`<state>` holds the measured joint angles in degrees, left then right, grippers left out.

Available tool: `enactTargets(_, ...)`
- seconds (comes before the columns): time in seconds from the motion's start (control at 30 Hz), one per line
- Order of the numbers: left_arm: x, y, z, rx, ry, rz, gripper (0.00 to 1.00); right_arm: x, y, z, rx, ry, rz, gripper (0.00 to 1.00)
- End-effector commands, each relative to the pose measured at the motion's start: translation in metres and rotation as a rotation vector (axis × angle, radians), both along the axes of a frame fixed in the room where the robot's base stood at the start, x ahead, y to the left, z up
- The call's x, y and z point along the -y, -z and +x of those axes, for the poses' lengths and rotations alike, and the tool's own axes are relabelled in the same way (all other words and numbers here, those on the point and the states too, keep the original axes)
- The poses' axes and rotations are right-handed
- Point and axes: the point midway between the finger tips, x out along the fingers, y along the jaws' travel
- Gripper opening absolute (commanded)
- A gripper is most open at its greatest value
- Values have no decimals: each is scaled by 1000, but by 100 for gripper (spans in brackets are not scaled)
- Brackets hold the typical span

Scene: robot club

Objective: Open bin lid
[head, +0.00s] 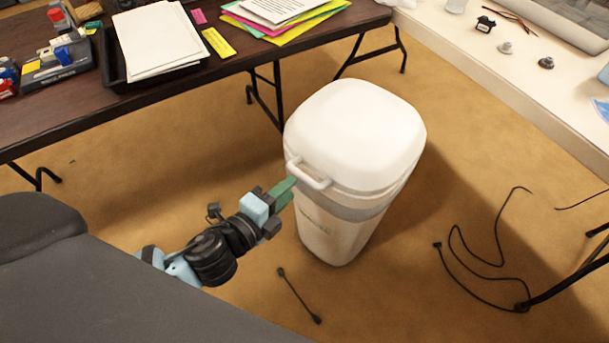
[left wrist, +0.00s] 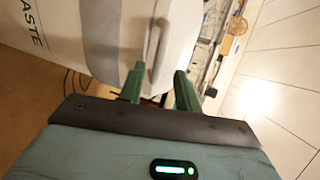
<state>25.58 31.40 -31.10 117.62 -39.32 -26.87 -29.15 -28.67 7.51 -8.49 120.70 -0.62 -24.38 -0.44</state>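A white bin (head: 335,225) stands on the brown floor, with its rounded white lid (head: 355,125) lying shut on top. A white handle (head: 310,177) juts from the lid's front edge. In the left wrist view the bin (left wrist: 100,30) appears sideways, with its handle (left wrist: 153,45) ahead of the fingers. My left gripper (head: 288,190) has green fingers at the handle's left end. In the left wrist view my left gripper (left wrist: 158,85) is open, its fingers apart with the handle lined up between them. I cannot tell whether they touch it. My right gripper is not in view.
A dark table (head: 150,95) with a black paper tray (head: 115,75) and papers stands behind at left. A white table (head: 470,60) is at right. Black cables (head: 480,265) and a short cord (head: 298,295) lie on the floor around the bin.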

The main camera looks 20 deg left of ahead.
Motion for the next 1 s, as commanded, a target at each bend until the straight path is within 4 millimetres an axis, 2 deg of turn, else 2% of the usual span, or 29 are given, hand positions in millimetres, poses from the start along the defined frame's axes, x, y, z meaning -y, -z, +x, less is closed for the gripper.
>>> enactTargets(0.2,8,7,29,1,0,0,34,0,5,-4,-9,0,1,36)
enactTargets(0.4,15,12,50,-1,1,-1,34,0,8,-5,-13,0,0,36)
enactTargets(0.6,17,14,60,-3,1,-2,34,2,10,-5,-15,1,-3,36)
enactTargets(0.87,18,14,61,-3,1,-2,34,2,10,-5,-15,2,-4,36)
enactTargets(1.0,18,14,60,-3,1,-2,18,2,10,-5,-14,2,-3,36)
